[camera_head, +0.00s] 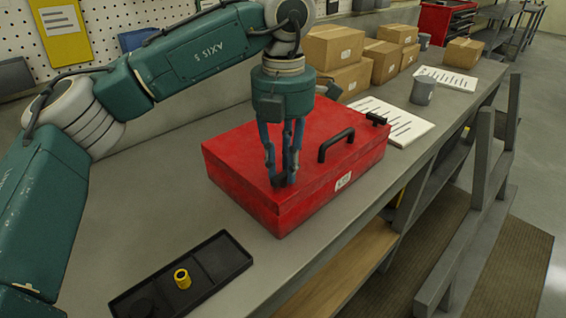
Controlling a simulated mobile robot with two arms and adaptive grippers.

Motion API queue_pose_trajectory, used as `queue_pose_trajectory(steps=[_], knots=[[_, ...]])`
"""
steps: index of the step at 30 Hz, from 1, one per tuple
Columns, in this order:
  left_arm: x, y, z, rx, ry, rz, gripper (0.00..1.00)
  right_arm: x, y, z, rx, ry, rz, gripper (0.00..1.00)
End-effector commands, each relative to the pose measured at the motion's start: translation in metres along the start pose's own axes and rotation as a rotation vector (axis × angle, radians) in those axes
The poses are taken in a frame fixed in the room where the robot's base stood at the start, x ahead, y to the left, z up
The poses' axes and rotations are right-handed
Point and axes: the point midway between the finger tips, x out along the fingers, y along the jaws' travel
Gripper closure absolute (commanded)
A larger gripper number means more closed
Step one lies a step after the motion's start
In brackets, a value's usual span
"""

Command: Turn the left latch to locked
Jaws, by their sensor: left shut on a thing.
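A red metal case (320,190) lies flat on the grey workbench, its lid down. My left gripper (283,181) points down at the near left part of the lid, its blue fingers close together. It is shut on the left latch, a small dark piece that the fingers mostly hide, so I cannot tell which way it is turned. The black right latch (377,118) shows at the far right end of the lid. A black handle (337,145) stands between the two latches. My right gripper is not in view.
A black tray (222,263) with a yellow ring-like part (182,278) lies at the near left. Beyond the case are printed sheets (395,124), a grey cup (422,91) and several cardboard boxes (333,47). The workbench (235,218) is bare between tray and case.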

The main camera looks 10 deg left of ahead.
Motion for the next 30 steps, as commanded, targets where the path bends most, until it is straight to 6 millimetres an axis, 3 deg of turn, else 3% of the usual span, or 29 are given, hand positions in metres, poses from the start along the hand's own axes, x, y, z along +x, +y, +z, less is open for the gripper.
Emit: queue_pose_trajectory(steps=[4,5,8,20,30], knots=[[-0.003,0.001,0.002,-0.004,-0.010,0.001,1.00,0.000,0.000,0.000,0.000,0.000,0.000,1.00],[-0.002,0.001,0.002,-0.005,-0.010,0.001,0.77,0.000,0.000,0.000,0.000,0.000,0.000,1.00],[-0.002,0.001,0.002,-0.004,-0.008,0.001,0.59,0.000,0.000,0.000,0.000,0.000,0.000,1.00],[-0.009,0.000,0.001,-0.002,-0.006,0.001,0.59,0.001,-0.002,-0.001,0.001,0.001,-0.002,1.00],[-0.078,0.000,0.002,-0.004,-0.008,0.003,0.59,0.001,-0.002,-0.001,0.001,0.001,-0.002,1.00]])
